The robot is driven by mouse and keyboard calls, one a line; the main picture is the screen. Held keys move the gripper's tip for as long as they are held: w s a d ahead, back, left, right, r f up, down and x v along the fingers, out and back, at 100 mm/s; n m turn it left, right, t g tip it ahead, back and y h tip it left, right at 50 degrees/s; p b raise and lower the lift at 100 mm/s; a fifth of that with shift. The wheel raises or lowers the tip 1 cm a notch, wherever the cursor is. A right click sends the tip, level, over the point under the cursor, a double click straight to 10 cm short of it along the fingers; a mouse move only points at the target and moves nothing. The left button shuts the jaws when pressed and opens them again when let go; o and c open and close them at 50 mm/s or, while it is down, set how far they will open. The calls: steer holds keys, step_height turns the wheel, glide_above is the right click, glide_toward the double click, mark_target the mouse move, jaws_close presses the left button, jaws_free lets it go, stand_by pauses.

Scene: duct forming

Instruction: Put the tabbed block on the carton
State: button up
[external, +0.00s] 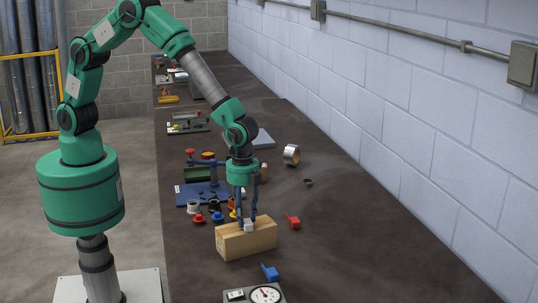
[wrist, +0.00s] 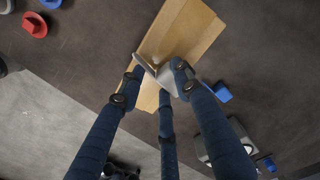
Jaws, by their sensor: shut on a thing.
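The tabbed block (external: 248,226) is small and pale grey, and my gripper (external: 247,221) is shut on it. The tan carton (external: 246,244) stands on the bench directly below, and the block is at its top face. I cannot tell whether the block touches the carton. In the wrist view the pale block (wrist: 167,77) shows between the blue fingers of my gripper (wrist: 158,84), over the carton (wrist: 182,32). The fingers hide part of the block.
A red tabbed piece (external: 292,221) lies right of the carton, and a blue one (external: 270,271) lies in front. A dial gauge (external: 264,294) is at the near edge. The bench's right side is clear.

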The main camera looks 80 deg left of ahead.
steer(key=o, duration=1.2)
steer(key=shift+c, duration=0.2)
step_height(320, 180, up, 12)
steer(key=shift+r+p, duration=0.15)
steer(key=shift+p, duration=0.2)
